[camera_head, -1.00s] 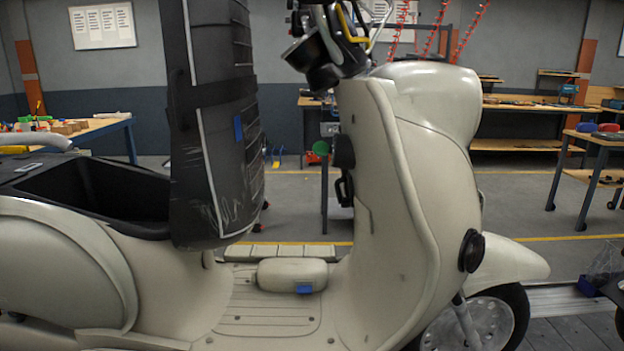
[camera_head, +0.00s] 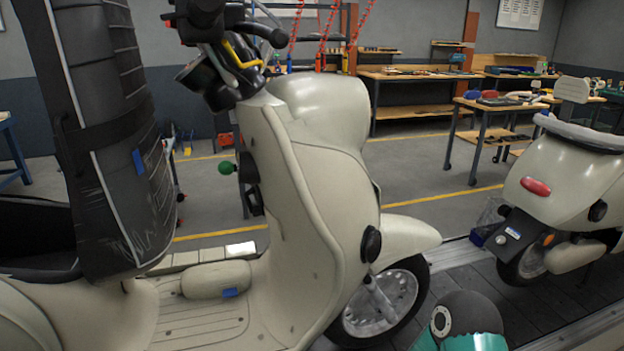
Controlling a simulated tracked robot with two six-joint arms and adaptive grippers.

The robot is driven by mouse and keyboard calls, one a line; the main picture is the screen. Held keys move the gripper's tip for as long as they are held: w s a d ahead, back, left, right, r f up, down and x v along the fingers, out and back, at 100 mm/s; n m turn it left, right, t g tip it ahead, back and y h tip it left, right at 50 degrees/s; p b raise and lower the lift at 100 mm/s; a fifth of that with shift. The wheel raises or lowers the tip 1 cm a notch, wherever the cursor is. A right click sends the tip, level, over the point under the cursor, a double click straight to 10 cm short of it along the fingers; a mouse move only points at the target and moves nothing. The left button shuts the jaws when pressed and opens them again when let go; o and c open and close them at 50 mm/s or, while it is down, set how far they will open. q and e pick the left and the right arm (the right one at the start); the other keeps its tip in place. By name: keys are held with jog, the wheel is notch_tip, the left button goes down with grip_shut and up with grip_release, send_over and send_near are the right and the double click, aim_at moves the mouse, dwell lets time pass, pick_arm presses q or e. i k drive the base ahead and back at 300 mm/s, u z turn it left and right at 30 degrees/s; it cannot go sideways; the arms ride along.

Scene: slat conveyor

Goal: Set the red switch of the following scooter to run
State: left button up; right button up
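A cream scooter (camera_head: 330,190) stands side-on in the middle, its front wheel to the right. Its dark handlebar (camera_head: 215,30) is partly cut off by the top edge. A green knob (camera_head: 227,168) sticks out behind its leg shield. A second cream scooter (camera_head: 575,180) stands at the right, with its rear and red tail light (camera_head: 536,187) towards the first one. I cannot make out a red switch on either scooter. Neither gripper is in view; only a dark, teal-edged part, apparently of my arm, shows at the bottom right.
A scuffed black padded seat (camera_head: 110,150) stands upright on the near scooter. The slat conveyor (camera_head: 480,280) runs under both scooters, with a gap between them. Workbenches (camera_head: 410,75) stand at the back. Grey floor with yellow lines lies behind.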

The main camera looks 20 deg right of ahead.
aim_at(173, 25)
jog(key=u, duration=1.2)
jog(key=i, duration=0.1)
jog(key=z, duration=3.05)
jog(key=k, duration=0.45)
jog(key=u, duration=3.2)
jog(key=k, duration=0.1)
jog(key=z, duration=1.9)
